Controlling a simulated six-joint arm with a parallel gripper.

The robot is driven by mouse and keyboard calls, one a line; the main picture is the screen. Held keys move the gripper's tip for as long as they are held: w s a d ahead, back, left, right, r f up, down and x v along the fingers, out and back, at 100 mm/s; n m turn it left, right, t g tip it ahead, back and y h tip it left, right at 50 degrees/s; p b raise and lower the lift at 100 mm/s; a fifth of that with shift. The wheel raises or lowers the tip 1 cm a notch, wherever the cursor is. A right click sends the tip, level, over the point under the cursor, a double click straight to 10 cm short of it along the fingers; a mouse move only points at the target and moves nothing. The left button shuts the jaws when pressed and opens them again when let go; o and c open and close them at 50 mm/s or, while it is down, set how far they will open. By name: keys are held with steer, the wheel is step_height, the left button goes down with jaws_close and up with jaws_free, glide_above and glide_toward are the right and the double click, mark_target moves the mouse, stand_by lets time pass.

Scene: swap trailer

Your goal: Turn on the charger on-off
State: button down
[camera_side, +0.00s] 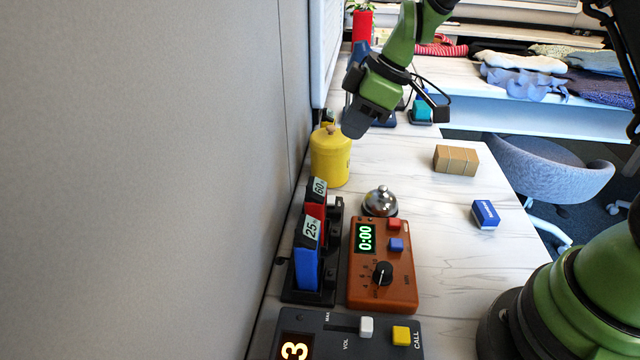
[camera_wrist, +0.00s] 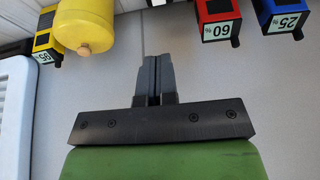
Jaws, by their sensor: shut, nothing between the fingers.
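A black rack (camera_side: 331,240), which looks like the charger, stands along the wall in the side view. It holds a red battery marked 60 (camera_side: 317,205) and a blue battery marked 25 (camera_side: 308,262). Both batteries also show at the top right of the wrist view, red (camera_wrist: 218,18) and blue (camera_wrist: 280,14). I cannot make out an on-off switch on the rack. My gripper (camera_side: 355,128) is shut and empty, raised beside the yellow canister, beyond the rack. Its two fingers (camera_wrist: 152,75) are together in the wrist view.
A yellow canister (camera_side: 330,160) stands behind the rack; a yellow battery (camera_wrist: 46,40) is beside it. A bell (camera_side: 380,201), an orange timer box (camera_side: 398,282) and a dark call panel (camera_side: 330,345) crowd the rack. A cardboard box (camera_side: 455,160) and blue box (camera_side: 485,214) lie right.

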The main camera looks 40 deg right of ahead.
steer(key=x, duration=1.4)
steer(key=shift+s+d+f, duration=0.15)
steer(key=shift+s+d, duration=0.05)
steer(key=shift+w+a+f, duration=0.15)
steer(key=shift+f, duration=0.15)
steer(key=shift+s+d+r, duration=0.1)
steer(key=shift+s+d, duration=0.5)
